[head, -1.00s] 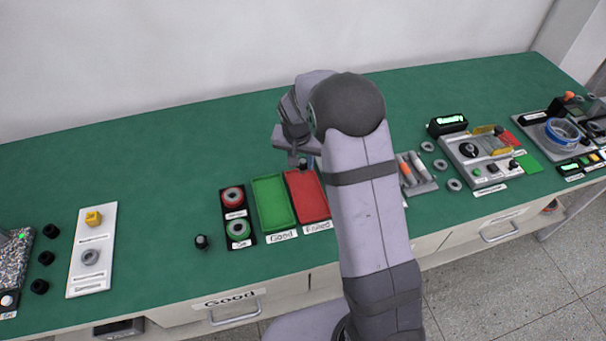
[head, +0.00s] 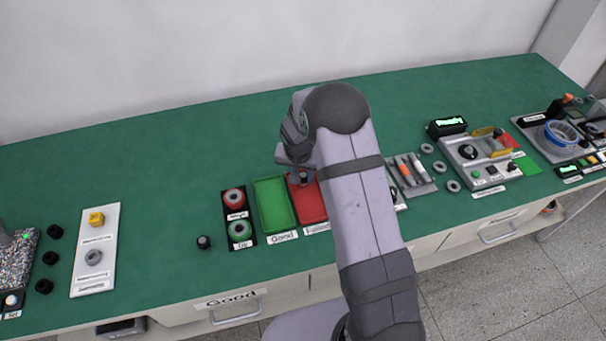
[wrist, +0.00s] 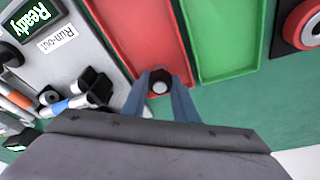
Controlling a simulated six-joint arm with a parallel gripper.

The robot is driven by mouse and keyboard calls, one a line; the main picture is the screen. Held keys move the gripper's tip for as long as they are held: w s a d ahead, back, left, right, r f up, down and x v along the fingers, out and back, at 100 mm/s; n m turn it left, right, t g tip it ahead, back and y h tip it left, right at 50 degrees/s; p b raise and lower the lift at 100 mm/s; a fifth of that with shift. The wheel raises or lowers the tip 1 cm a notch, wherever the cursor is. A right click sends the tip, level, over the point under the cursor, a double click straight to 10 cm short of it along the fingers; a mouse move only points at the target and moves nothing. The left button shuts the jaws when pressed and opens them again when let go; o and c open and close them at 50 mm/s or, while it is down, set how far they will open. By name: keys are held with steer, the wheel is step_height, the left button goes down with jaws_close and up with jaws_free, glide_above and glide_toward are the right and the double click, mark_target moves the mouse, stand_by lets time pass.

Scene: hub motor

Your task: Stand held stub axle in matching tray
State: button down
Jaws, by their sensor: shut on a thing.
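My gripper (wrist: 160,85) is shut on a stub axle (wrist: 160,86), a small dark part with a pale round end. The wrist view shows it between the two blue fingers, over the near end of the red tray (wrist: 158,45). In the head view the stub axle (head: 303,177) is at the red tray (head: 312,208). Whether it touches the tray floor I cannot tell. The green tray (head: 274,205), labelled Good, lies left of the red tray. My arm hides part of the red tray and its label in the head view.
A black holder with a red and a green ring (head: 239,230) is left of the green tray. A small dark part (head: 203,242) stands alone farther left. A device reading Ready (wrist: 45,35) stands close beside the red tray in the wrist view.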

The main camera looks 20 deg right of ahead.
steer(key=shift+f, duration=0.1)
steer(key=shift+f, duration=0.1)
steer(key=c, duration=1.4)
jaws_free()
steer(key=b+v, duration=0.2)
steer(key=v, duration=1)
steer(key=s+a+n+g+y, duration=0.1)
steer(key=s+n, duration=0.5)
steer(key=s, duration=2)
steer(key=shift+s+f+g+y, duration=0.15)
steer(key=shift+f+g+y, duration=0.2)
steer(key=shift+g, duration=0.45)
steer(key=shift+a, duration=0.1)
